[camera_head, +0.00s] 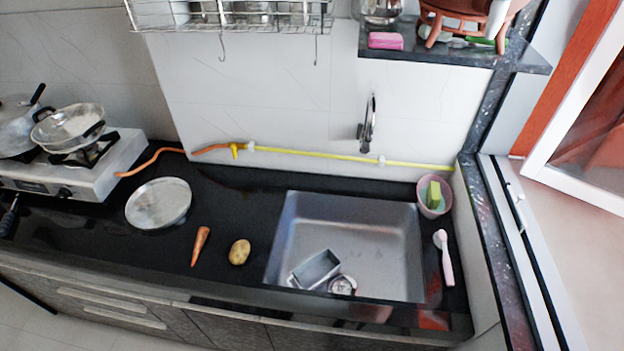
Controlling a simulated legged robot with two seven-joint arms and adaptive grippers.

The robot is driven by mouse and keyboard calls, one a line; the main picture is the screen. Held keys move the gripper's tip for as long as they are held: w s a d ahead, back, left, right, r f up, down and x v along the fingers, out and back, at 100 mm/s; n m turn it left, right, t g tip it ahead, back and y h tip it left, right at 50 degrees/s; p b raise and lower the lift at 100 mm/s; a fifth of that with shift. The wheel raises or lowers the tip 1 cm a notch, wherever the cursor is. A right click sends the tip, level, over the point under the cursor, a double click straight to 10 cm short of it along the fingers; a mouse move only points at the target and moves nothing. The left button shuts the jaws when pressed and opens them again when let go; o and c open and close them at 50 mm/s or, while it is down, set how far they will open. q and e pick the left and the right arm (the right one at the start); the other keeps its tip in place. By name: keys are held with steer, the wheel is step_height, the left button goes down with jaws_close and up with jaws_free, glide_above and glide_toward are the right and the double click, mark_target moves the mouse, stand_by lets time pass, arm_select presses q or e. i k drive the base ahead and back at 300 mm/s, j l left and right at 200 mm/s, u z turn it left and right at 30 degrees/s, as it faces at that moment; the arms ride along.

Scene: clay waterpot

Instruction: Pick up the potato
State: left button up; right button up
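The potato (239,252) is a small yellow-brown oval. It lies on the black countertop (222,215), just left of the sink and right of the carrot. Nothing covers it. Neither of my grippers shows in the head view.
A carrot (201,246) and a round metal plate (158,203) lie left of the potato. The sink (365,240) holds a metal box (316,269). A stove (80,170) with pans stands far left. A pink-handled brush (445,258) lies right of the sink. Counter in front of the potato is clear.

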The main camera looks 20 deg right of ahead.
mark_target(240, 251)
steer(key=i+j+z, duration=0.2)
steer(key=j, duration=0.2)
steer(key=i+j+z, duration=0.2)
steer(key=j, duration=0.15)
steer(key=j+z, duration=0.2)
steer(key=j, duration=0.2)
